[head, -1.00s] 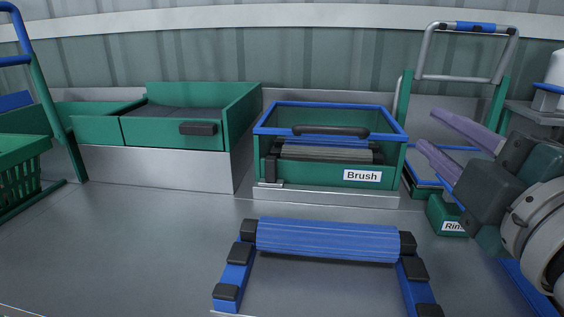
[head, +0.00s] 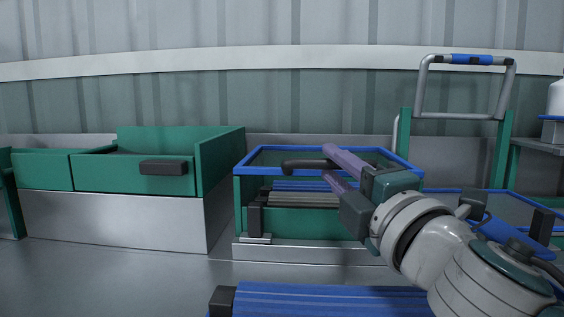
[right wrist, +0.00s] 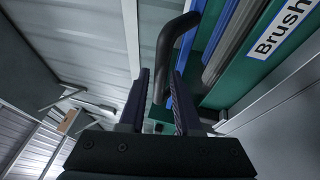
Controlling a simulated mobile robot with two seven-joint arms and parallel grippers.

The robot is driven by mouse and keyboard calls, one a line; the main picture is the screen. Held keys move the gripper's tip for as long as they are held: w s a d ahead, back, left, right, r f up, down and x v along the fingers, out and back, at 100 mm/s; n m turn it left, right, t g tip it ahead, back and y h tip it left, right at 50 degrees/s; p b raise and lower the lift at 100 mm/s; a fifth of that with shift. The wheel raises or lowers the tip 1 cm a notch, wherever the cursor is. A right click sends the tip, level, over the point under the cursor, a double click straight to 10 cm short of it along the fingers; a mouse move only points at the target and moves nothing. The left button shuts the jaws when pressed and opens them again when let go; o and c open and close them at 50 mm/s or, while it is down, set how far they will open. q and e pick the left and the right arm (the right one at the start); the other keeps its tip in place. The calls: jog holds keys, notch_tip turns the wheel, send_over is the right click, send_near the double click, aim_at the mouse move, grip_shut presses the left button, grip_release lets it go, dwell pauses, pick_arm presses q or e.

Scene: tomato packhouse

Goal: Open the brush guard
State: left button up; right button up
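The brush guard (head: 318,148) is a blue-rimmed frame lying over the green brush box (head: 300,222); it looks down and closed. Its black bar handle (head: 302,165) runs along the front edge, and its right part is hidden behind my right gripper (head: 328,163). The purple fingers are open, at the handle. In the right wrist view, the handle (right wrist: 172,48) reaches down between the two parted fingers (right wrist: 160,75); I cannot tell whether either finger touches it. The box's "Brush" label (right wrist: 286,28) shows there. My left gripper is out of view.
A blue roller (head: 320,302) lies in front of the box. Green bins with a black handle (head: 163,167) stand on a metal base at left. A metal hoop frame (head: 420,90) rises behind right. Another blue-edged box (head: 500,205) is partly behind my right arm.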

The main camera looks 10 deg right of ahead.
jog(key=shift+x, duration=0.75)
grip_shut()
dwell(0.9)
